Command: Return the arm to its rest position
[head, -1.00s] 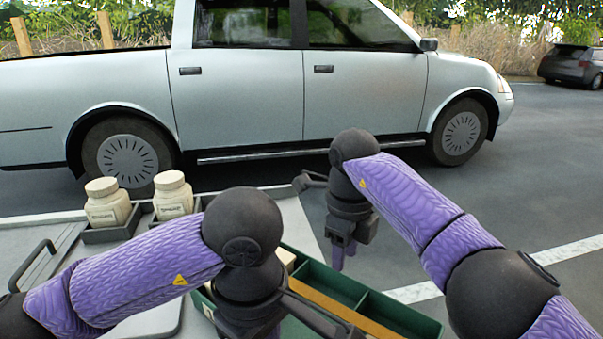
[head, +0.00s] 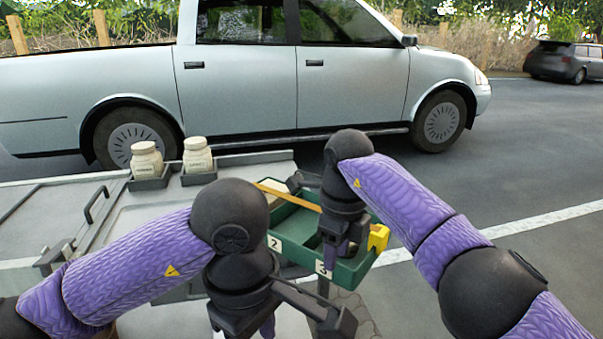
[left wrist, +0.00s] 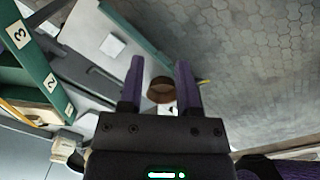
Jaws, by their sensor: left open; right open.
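My left gripper (head: 268,325) is low in front of the green tray in the head view, partly cut off by the bottom edge. In the left wrist view its two purple fingers (left wrist: 160,65) are apart with nothing gripped. A brown round object (left wrist: 162,89) shows between and beyond them. My right gripper (head: 338,256) points down over the numbered green tray (head: 290,252), near the compartment marked 3. It is open, and I see nothing held in it. The tray's far part is partly hidden by my right gripper.
Two white jars (head: 147,160) (head: 198,156) stand in dark holders on the grey work surface (head: 150,215). A yellow object (head: 378,238) is at the tray's right end. A silver pickup (head: 250,85) stands behind. Paved ground (left wrist: 250,60) is open at right in the wrist view.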

